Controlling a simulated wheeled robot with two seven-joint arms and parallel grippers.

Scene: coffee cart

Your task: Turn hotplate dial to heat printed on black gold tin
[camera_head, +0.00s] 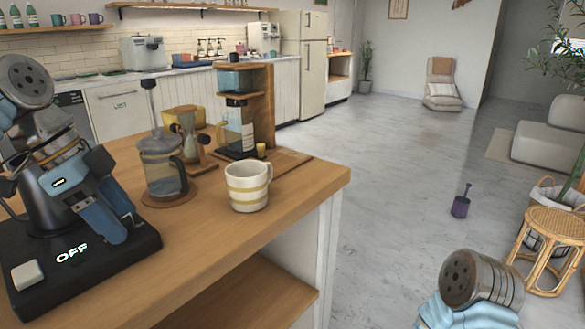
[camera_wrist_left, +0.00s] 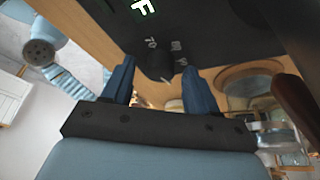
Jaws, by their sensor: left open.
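The black hotplate (camera_head: 110,262) lies at the near left of the wooden counter, its display reading OFF. A dark kettle stands on it, partly hidden by my left arm. In the left wrist view, the dark round dial (camera_wrist_left: 158,66) sits on the hotplate's edge, with small white numbers such as 70 around it. My left gripper (camera_head: 106,205) is open over the hotplate's right side. In the wrist view, its two blue fingers (camera_wrist_left: 158,86) straddle the dial; I cannot tell whether they touch it. I cannot make out a black gold tin. My right gripper is not in view.
A glass French press (camera_head: 163,165) stands close to the right of my left gripper. A striped mug (camera_head: 248,187) and a wooden coffee stand (camera_head: 262,105) are farther right. A small white block (camera_head: 27,274) sits on the hotplate's front left. The counter's front right is clear.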

